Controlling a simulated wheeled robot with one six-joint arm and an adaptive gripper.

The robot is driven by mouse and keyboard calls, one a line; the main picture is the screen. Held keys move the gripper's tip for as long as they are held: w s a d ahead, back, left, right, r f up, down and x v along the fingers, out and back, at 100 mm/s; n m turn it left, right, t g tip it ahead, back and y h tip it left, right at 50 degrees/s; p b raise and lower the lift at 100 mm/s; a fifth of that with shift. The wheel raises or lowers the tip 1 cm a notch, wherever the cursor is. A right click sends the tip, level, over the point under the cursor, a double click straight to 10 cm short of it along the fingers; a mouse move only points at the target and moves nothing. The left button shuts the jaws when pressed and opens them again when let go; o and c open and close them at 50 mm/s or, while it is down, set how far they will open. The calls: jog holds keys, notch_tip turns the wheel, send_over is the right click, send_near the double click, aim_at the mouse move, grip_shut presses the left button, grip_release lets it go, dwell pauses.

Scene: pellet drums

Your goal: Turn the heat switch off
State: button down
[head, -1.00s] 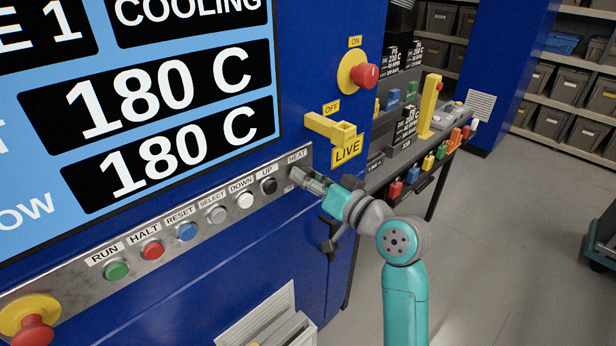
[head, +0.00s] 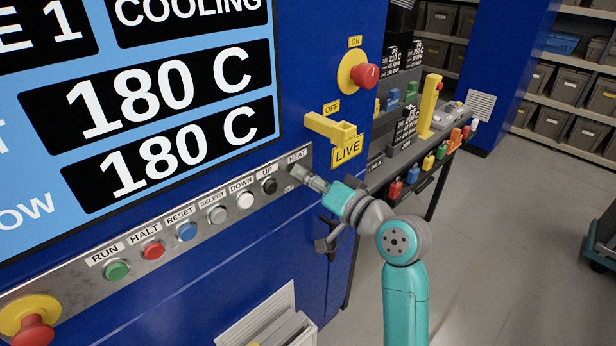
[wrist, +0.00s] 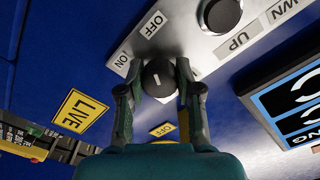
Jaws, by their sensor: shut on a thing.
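The heat switch (wrist: 158,77) is a round dark knob with a short white mark, at the right end of the metal button strip under the HEAT label (head: 297,156). My gripper (wrist: 160,88) is shut on the knob, one finger on each side. In the wrist view an ON label (wrist: 122,63) and an OFF label (wrist: 152,25) sit on the panel beside the knob. I cannot tell surely which label the white mark points to. In the head view my gripper (head: 302,176) hides most of the knob.
The UP button (head: 269,186) is close left of the switch, with several more buttons along the strip. A yellow LIVE lever (head: 330,128) and a red knob (head: 368,76) are above. The screen (head: 150,100) reads COOLING and 180 C twice.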

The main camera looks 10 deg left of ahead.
jog(key=c, duration=0.8)
grip_release()
jog(key=shift+o, duration=0.2)
jog(key=shift+d, duration=0.15)
jog(key=v, duration=1.1)
jog(key=shift+s+d, duration=0.25)
jog(key=shift+s, duration=0.1)
